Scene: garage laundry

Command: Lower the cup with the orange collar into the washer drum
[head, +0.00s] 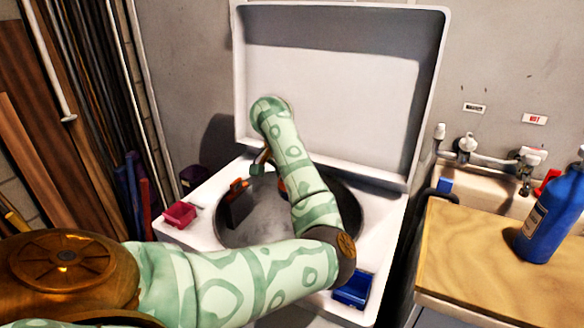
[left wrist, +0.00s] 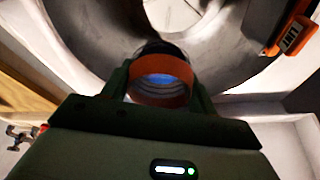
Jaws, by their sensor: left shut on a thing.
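The cup with the orange collar (left wrist: 160,84) is between the two fingers of my left gripper (left wrist: 158,90), which is shut on it. In the left wrist view I look into its open end, with blue inside. In the head view only a sliver of orange (head: 282,186) shows behind my forearm; the rest of the cup is hidden. The washer drum (head: 262,228) is a round grey metal bowl under the raised lid. My left gripper (head: 265,166) is at the back part of the drum opening, mostly hidden by my arm. How deep the cup is, I cannot tell.
A dark holder with an orange top (head: 238,205) stands at the drum's left side. The raised white lid (head: 340,90) stands behind. A red box (head: 180,214) and a blue box (head: 353,289) sit on the washer top. A blue bottle (head: 550,222) stands on the wooden counter (head: 480,255) at right.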

